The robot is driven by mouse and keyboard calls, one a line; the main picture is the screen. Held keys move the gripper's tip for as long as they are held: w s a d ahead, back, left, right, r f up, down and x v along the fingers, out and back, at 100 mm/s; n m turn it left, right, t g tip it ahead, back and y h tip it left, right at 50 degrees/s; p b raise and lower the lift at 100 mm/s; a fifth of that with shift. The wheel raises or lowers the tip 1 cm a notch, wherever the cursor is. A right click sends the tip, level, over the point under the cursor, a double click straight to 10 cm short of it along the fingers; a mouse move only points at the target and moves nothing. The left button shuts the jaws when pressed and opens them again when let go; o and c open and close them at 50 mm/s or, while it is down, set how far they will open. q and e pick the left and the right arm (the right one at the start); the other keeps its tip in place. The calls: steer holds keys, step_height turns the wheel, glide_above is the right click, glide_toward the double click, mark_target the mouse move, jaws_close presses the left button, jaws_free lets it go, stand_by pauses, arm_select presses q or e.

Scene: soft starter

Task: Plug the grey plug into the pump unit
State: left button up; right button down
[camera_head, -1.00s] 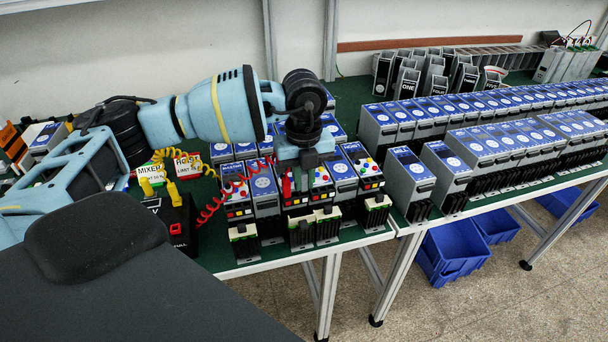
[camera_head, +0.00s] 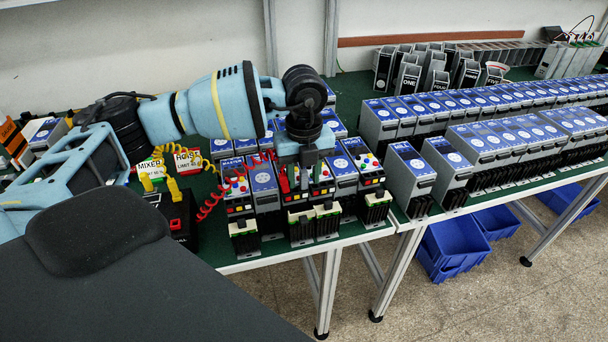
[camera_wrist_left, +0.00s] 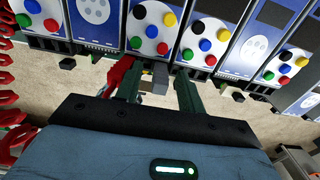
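My left gripper (camera_head: 303,176) points down over the front row of blue-faced starter units (camera_head: 262,178). In the left wrist view its two dark green fingers (camera_wrist_left: 158,90) are apart. A small grey block (camera_wrist_left: 154,80) shows between them, nearer the left finger; I cannot tell whether it is the grey plug or part of a unit. A red plug (camera_wrist_left: 117,75) on a red coiled cord sits beside the left finger and also shows in the head view (camera_head: 284,183). Unit faces with coloured buttons (camera_wrist_left: 152,28) lie just beyond the fingertips. No readable pump label shows.
A black box (camera_head: 180,222) with yellow plugs and MIXER (camera_head: 151,170) and HOIST (camera_head: 188,161) tags stands left. A red coiled cord (camera_head: 210,205) runs from there to the gripper. More units (camera_head: 410,178) crowd the right table. Blue bins (camera_head: 455,248) lie underneath.

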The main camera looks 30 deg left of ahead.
mark_target(304, 171)
arm_select(q)
step_height(304, 171, up, 7)
steer(key=shift+r, duration=0.2)
steer(key=shift+f, duration=0.1)
stand_by(0.7)
